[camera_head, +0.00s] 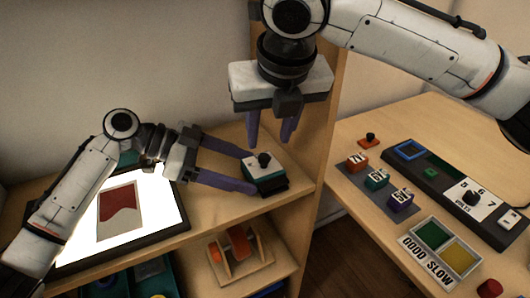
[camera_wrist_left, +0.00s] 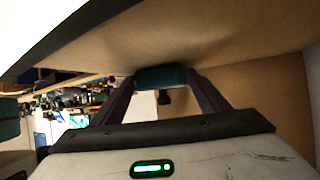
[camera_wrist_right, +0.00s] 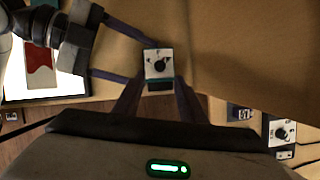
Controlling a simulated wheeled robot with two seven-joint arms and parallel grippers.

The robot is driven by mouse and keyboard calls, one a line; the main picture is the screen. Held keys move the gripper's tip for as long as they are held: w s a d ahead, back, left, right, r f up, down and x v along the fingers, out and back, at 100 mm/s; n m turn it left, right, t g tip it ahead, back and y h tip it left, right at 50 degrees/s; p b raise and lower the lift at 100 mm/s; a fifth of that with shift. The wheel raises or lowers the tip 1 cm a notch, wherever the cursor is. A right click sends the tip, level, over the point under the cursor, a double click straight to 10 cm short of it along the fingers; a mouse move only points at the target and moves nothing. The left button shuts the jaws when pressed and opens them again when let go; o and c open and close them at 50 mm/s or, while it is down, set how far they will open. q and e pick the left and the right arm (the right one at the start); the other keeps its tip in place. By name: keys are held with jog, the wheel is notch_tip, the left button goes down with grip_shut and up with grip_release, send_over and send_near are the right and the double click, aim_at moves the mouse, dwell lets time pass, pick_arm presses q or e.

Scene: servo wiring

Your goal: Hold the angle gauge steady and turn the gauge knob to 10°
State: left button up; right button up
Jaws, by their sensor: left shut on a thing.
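The angle gauge (camera_head: 262,181) is a small teal block with a white top face. A black knob (camera_head: 264,158) stands on it. It sits near the front edge of the shelf's upper board. My left gripper (camera_head: 253,172) is shut on the gauge's sides; the left wrist view shows the teal body (camera_wrist_left: 160,77) between the fingertips. My right gripper (camera_head: 270,138) points down above the gauge, fingers apart and empty, not touching the knob. In the right wrist view the knob (camera_wrist_right: 158,65) shows on the white dial face; its exact angle is too small to read.
A bright tablet (camera_head: 160,215) with a red shape lies left on the shelf. A wooden holder (camera_head: 240,258) is on the shelf below. A wooden upright (camera_head: 325,130) separates the shelf from the right table, which holds a black panel (camera_head: 437,172), labelled blocks and a GOOD/SLOW tray (camera_head: 419,262).

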aim_at(263, 157)
pick_arm(q)
jog(key=shift+c, duration=0.2)
pick_arm(e)
jog(key=x, duration=0.8)
jog(key=shift+c, duration=0.3)
grip_shut()
jog(key=shift+a+r+m, duration=0.1)
jog(key=shift+m, duration=0.3)
jog(key=shift+a+m+h, duration=0.15)
jog(key=shift+m+h, duration=0.25)
jog(key=shift+m, duration=0.5)
jog(key=shift+a+m+h, duration=0.1)
jog(key=shift+m+h, duration=0.6)
jog(key=shift+m, duration=1.1)
